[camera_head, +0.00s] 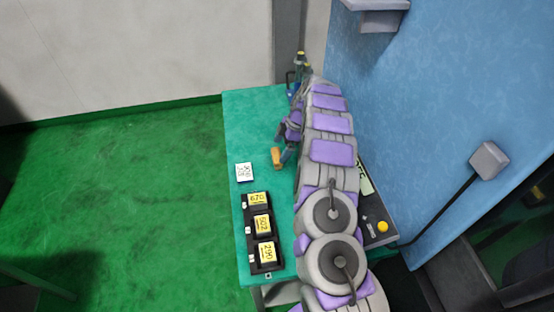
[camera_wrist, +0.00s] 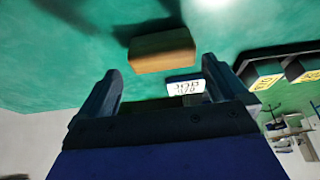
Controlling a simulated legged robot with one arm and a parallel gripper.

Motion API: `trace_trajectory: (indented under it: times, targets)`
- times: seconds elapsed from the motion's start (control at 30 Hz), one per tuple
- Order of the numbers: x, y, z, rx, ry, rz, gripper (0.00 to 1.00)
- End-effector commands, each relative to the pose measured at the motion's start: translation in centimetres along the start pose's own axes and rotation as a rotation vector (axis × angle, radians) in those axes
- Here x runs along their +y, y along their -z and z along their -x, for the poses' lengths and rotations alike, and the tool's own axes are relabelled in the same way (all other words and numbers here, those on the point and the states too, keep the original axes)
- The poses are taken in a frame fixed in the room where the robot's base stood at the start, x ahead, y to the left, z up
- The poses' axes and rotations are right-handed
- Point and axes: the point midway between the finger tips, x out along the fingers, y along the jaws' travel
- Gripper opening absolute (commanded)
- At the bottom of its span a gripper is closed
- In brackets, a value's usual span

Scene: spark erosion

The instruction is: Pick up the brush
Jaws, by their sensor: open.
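A brown wooden block, which looks like the brush (camera_head: 278,158), lies on the green table (camera_head: 250,110) beside my arm. In the wrist view the brush (camera_wrist: 162,50) shows as a plain brown block just beyond my fingertips, roughly centred between them; no bristles can be made out. My gripper (camera_wrist: 162,70) is open and empty, with dark fingers on either side. In the head view my gripper (camera_head: 287,150) is partly covered by my arm and sits close to the brush. I cannot tell the exact gap between them.
A white printed tag (camera_head: 244,172) lies left of the brush. A black rack (camera_head: 250,233) with three yellow-labelled blocks is at the table's near end. A dark control box (camera_head: 377,222) with a yellow button is at right. A blue wall (camera_head: 430,90) bounds the right side.

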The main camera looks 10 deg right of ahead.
Motion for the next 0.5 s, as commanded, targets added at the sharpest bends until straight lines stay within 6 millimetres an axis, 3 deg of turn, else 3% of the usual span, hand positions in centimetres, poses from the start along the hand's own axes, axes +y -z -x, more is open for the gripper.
trace_trajectory:
  times: [0.33,0.5]
  targets:
    - [-0.3,-0.1,-4.4,0.001,0.006,0.001,1.0]
    - [-0.3,-0.1,-5.2,0.0,0.003,0.0,1.0]
